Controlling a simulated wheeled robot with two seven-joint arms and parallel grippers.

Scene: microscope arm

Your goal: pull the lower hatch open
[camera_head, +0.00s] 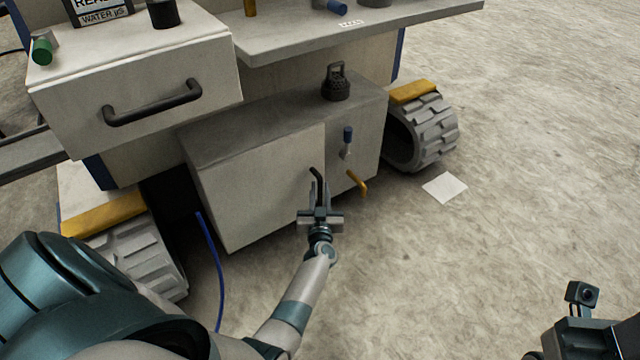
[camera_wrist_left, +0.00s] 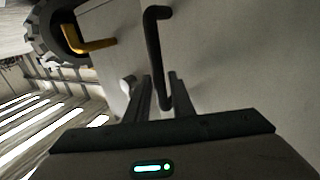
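The lower hatch (camera_head: 262,187) is a pale grey door on the front of the low box under the drawer, and it looks shut. Its black bar handle (camera_head: 316,174) is near the hatch's right edge. The handle also shows in the left wrist view (camera_wrist_left: 154,50), running down between the fingers. My left gripper (camera_head: 322,205) is at the handle, with its fingers (camera_wrist_left: 162,90) on either side of the bar and a visible gap.
A drawer with a black handle (camera_head: 152,104) juts out above the hatch. Tracked wheels (camera_head: 425,130) flank the box. A blue hose (camera_head: 213,262) hangs at left. Open ground lies right.

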